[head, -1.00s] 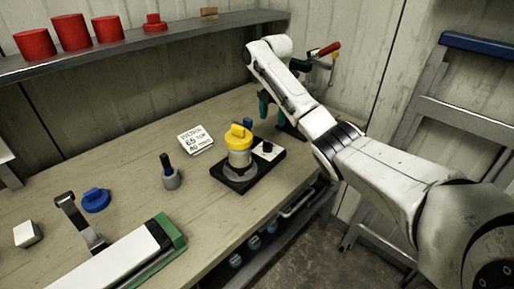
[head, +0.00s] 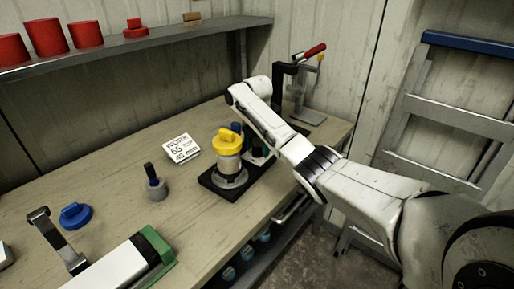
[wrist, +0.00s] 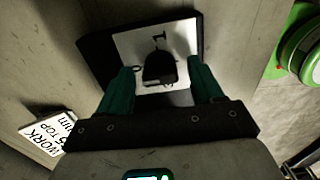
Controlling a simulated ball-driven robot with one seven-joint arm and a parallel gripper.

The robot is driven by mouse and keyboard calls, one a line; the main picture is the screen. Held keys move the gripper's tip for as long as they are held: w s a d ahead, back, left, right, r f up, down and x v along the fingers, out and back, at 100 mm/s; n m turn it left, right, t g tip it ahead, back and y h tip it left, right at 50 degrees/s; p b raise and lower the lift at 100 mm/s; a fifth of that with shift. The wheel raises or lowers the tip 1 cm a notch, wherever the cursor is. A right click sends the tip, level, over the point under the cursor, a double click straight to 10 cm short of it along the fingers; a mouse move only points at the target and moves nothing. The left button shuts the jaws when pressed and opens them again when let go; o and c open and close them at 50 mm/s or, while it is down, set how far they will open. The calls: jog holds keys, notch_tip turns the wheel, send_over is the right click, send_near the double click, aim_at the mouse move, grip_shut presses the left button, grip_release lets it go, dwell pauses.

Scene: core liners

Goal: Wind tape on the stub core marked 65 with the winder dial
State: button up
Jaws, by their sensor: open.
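The winder has a black base (head: 212,187) on the bench. On it stands a pale grey core (head: 229,168) with a yellow cap (head: 228,142); no number is legible on it. The dial is a black knob (wrist: 158,68) on a white plate (wrist: 130,45) with a 0 and a 1 mark. My gripper (wrist: 162,85) is open, its green fingers on either side of the knob, apart from it as far as I see. In the head view my arm and gripper (head: 258,150) hide most of the dial.
A grey holder (head: 157,190) with a black-handled tool and a blue knobbed piece (head: 76,215) stand further left. A clamp press (head: 305,95) stands behind. Red cylinders (head: 46,38) line the shelf.

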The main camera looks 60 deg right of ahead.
jog(key=shift+f, duration=0.3)
jog(key=shift+c, duration=0.4)
jog(key=c, duration=1)
